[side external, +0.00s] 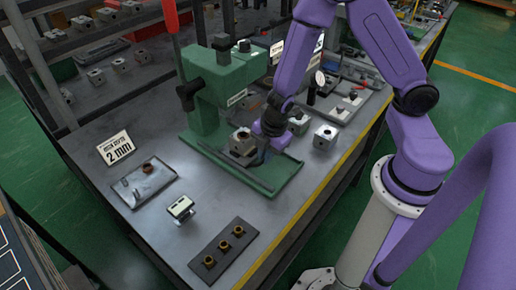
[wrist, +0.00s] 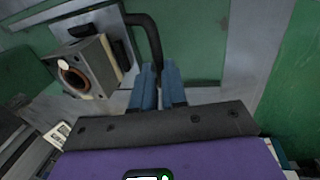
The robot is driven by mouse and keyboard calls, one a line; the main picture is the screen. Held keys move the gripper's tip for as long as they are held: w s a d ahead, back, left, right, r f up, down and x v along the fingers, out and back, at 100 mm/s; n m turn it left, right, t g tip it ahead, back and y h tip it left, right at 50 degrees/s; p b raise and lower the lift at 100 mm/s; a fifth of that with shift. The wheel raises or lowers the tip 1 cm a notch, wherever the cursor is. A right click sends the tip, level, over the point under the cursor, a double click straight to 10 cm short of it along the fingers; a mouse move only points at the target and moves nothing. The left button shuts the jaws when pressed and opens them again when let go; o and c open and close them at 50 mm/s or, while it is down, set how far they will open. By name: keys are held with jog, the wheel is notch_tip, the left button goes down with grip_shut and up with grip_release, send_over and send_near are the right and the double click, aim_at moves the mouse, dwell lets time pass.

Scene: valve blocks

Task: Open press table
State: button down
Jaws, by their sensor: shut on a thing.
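The green press (side external: 215,95) stands on the grey bench, with a red lever rising at its left. Its green base (side external: 265,185) reaches toward the bench's front edge. A grey valve block with a round bore (side external: 243,142) sits at the press table, below the head; it also shows in the wrist view (wrist: 88,68). A black curved handle (wrist: 150,35) is beside the block. My gripper (wrist: 160,82) has its blue fingers close around the handle's lower end. In the side view my gripper (side external: 262,153) is low at the press table, and its fingertips are partly hidden.
A tray (side external: 130,197), a small display device (side external: 181,207) and a dark plate with brass fittings (side external: 205,270) lie left and in front. A 2 mm sign (side external: 115,148) stands behind. A valve block (side external: 324,138) stands close right of my gripper.

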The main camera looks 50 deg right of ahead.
jog(key=shift+s, duration=1.95)
jog(key=c, duration=1.2)
grip_release()
jog(key=shift+o, duration=0.2)
jog(key=shift+r, duration=0.15)
jog(key=s+r, duration=0.3)
jog(key=r, duration=1.4)
jog(key=shift+s, duration=0.1)
